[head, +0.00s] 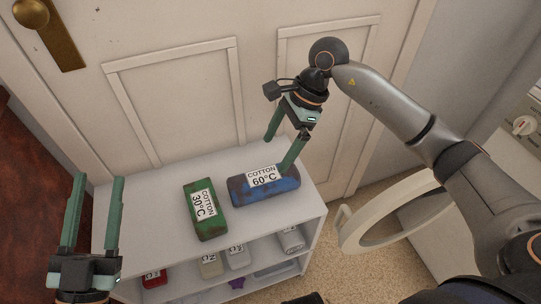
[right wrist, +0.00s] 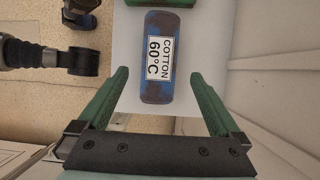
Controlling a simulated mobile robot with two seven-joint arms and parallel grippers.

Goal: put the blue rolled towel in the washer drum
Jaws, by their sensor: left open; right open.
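The blue rolled towel (head: 283,187), with brown patches and a "COTTON 60°C" label, lies on the white dresser top. My right gripper (head: 276,155) is open and empty, just above and behind the towel, with one fingertip overlapping it in the head view. In the right wrist view the towel (right wrist: 156,86) lies lengthwise between the open fingers (right wrist: 159,78); contact cannot be told. My left gripper (head: 98,180) is open and empty over the dresser's left end. The washer's round door (head: 350,236) stands open at right; the drum inside is not visible.
A green rolled towel (head: 190,195) labelled "COTTON 30°C" lies just left of the blue one. The shelf below holds several labelled items, including a red one (head: 154,279). A closed door (head: 170,85) stands behind the dresser. A washer knob (head: 524,125) shows at far right.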

